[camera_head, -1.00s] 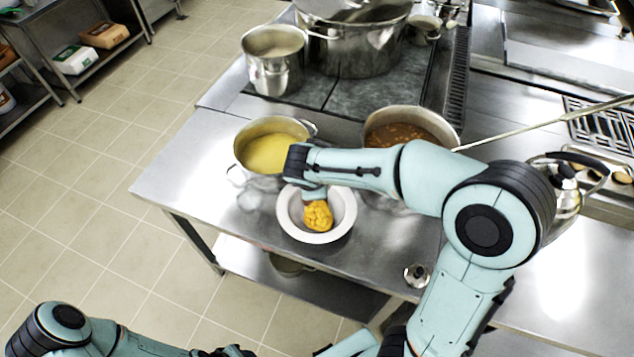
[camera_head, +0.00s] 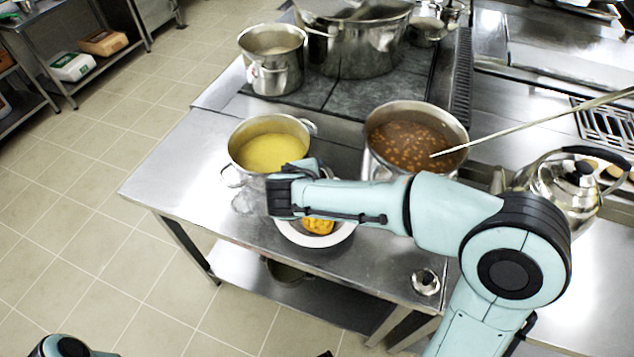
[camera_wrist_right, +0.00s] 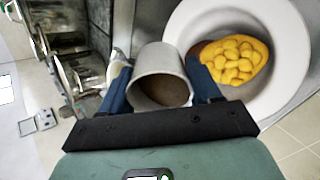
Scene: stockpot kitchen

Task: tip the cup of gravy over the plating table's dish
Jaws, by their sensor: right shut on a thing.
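A metal cup (camera_wrist_right: 150,68) with brown gravy inside shows in the right wrist view. My right gripper (camera_wrist_right: 162,84) is shut on it, one blue finger on each side. The cup is beside the white dish (camera_wrist_right: 290,25), at its rim; its exact tilt and height are hard to judge. The dish holds a yellow, lumpy food (camera_wrist_right: 235,60) with a brown patch at its edge. In the head view the dish (camera_head: 346,236) is on the steel table, partly covered by my right wrist; the cup is hidden there. My left gripper is out of view.
A pot of yellow soup (camera_head: 268,150) and a pot of brown beans (camera_head: 412,145) stand behind the dish. A kettle (camera_head: 565,190) stands to the right. A small metal lid or knob (camera_head: 425,282) is near the table's front edge. The table's left end is clear.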

